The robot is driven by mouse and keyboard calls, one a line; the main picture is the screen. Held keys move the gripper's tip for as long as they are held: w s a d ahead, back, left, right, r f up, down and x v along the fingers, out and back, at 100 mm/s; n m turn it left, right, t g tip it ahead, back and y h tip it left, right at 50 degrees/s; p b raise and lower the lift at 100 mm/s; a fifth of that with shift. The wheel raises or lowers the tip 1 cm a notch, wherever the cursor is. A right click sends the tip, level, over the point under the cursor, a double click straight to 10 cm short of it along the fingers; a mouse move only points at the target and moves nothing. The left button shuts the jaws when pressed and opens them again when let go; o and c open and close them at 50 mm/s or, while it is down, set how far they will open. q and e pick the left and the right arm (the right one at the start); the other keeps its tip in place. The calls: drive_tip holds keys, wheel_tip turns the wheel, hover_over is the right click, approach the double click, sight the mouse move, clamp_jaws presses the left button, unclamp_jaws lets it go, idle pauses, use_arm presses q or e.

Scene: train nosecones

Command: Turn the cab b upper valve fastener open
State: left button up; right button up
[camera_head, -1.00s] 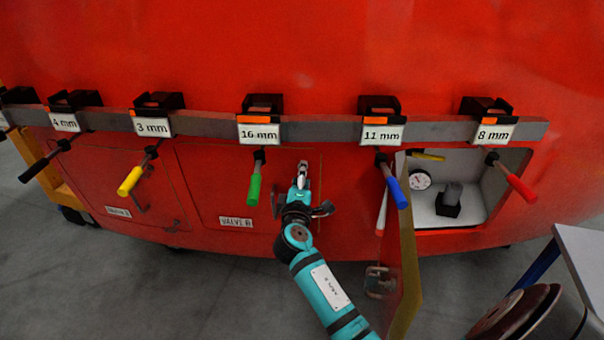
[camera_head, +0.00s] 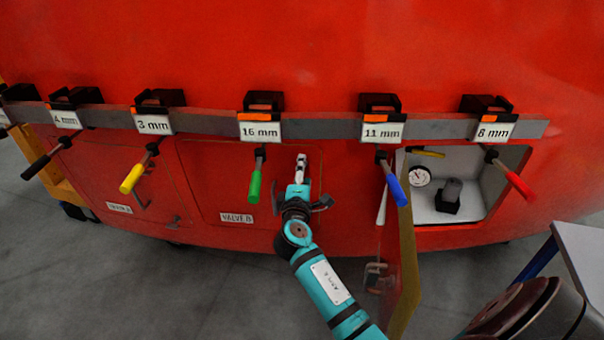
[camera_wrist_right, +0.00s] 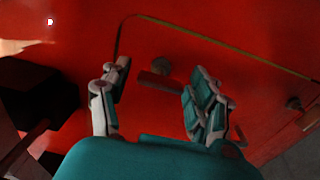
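The red hatch marked VALVE B (camera_head: 225,190) is shut in the head view, with its label at the bottom. My right gripper (camera_head: 301,165) is at the hatch's right side, below the 16 mm and 11 mm signs. In the right wrist view, a dark fastener (camera_wrist_right: 160,68) with a short flat handle sits near the hatch's outlined edge. My open gripper (camera_wrist_right: 157,92) has one finger on each side of it, apart from it. A second small fastener (camera_wrist_right: 293,103) shows at the right. The head view hides the nearer fastener behind my gripper. My left gripper is out of view.
A grey rail (camera_head: 210,124) with black brackets carries coloured-handled tools above the hatch. The green handle (camera_head: 254,187) hangs left of my gripper, the blue handle (camera_head: 397,189) to the right. An open door (camera_head: 407,270) stands out beside a white compartment (camera_head: 475,205).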

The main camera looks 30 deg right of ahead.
drive_tip(key=shift+o, duration=0.2)
drive_tip(key=shift+s+f, duration=0.1)
drive_tip(key=shift+s, duration=0.05)
drive_tip(key=v, duration=1.2)
drive_tip(key=s+a+f+n+g+y, duration=0.1)
drive_tip(key=a+f+y, duration=0.2)
drive_tip(key=f, duration=0.8)
drive_tip(key=a+f+g+y, duration=0.2)
drive_tip(key=f+y, duration=0.1)
drive_tip(key=f, duration=0.8)
drive_tip(key=s+a+f+m+g+y, duration=0.1)
drive_tip(key=s+a+f+g+y, duration=0.1)
drive_tip(key=s+f, duration=0.45)
drive_tip(key=s+a+f+g+y, duration=0.1)
drive_tip(key=s+f, duration=0.2)
drive_tip(key=f, duration=0.7)
drive_tip(key=s+f+m+g, duration=0.2)
drive_tip(key=s+f, duration=0.4)
drive_tip(key=s, duration=0.5)
drive_tip(key=s+d+f+m+g+y, duration=0.1)
drive_tip(key=s+f+m+g, duration=0.1)
drive_tip(key=s+f, duration=0.4)
drive_tip(key=s+f+m+g+y, duration=0.1)
drive_tip(key=s+f+m+g, duration=0.2)
drive_tip(key=s, duration=1.2)
wheel_tip(320, 180, down, 3)
drive_tip(key=shift+s+d+f+m, duration=0.1)
drive_tip(key=shift+s+d+m, duration=0.1)
drive_tip(key=shift+s+m, duration=0.25)
